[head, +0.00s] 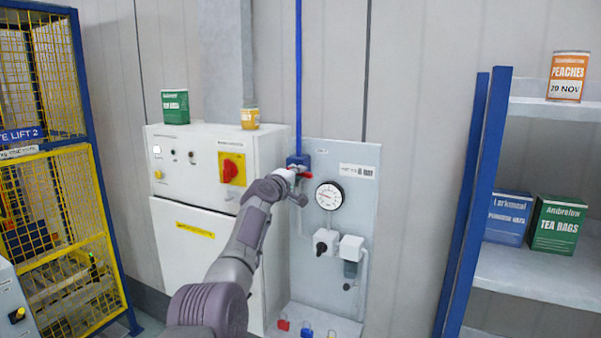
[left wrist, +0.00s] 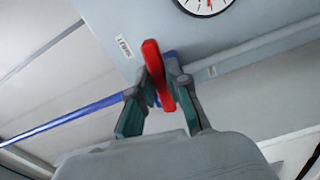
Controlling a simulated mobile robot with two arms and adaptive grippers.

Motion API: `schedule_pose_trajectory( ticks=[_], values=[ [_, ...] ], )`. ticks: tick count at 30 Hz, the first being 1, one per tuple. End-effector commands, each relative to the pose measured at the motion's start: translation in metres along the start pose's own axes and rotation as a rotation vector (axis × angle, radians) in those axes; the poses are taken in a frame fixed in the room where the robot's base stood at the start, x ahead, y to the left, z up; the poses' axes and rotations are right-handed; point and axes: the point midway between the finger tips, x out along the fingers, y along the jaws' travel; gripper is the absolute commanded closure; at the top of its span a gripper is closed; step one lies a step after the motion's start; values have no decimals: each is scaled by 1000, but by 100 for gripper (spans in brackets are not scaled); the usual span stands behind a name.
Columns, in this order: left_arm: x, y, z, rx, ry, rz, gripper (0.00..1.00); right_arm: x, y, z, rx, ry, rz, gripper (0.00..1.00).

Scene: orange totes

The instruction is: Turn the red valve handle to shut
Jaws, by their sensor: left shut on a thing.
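The red valve handle (head: 305,175) is on the blue valve (head: 298,160), at the foot of the vertical blue pipe on the grey wall panel. In the head view only a short red piece shows to the right of my left gripper (head: 296,172). In the left wrist view the red handle (left wrist: 157,70) stands between the two fingers of my left gripper (left wrist: 160,95), which is shut on it. Part of the handle and the valve behind it are hidden by the gripper. My right gripper is not in view.
A round gauge (head: 329,196) sits just right of the valve. A white cabinet (head: 195,150) with a red rotary switch (head: 232,168) stands at the left, with a green box and a yellow tin on top. Blue-framed shelves (head: 535,265) stand at the right.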

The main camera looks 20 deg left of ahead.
Motion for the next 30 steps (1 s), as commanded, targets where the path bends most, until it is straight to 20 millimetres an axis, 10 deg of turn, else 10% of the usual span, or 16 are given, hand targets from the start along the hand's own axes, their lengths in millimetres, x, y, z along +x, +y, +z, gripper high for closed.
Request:
schedule_pose_trajectory(
  ticks=[26,27,30],
  values=[
    [0,5,-1,-164,-1,1,100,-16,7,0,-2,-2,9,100],
    [0,6,-1,-164,-1,1,79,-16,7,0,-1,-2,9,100],
    [0,6,-1,-162,-1,1,62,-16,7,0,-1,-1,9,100]
  ],
)
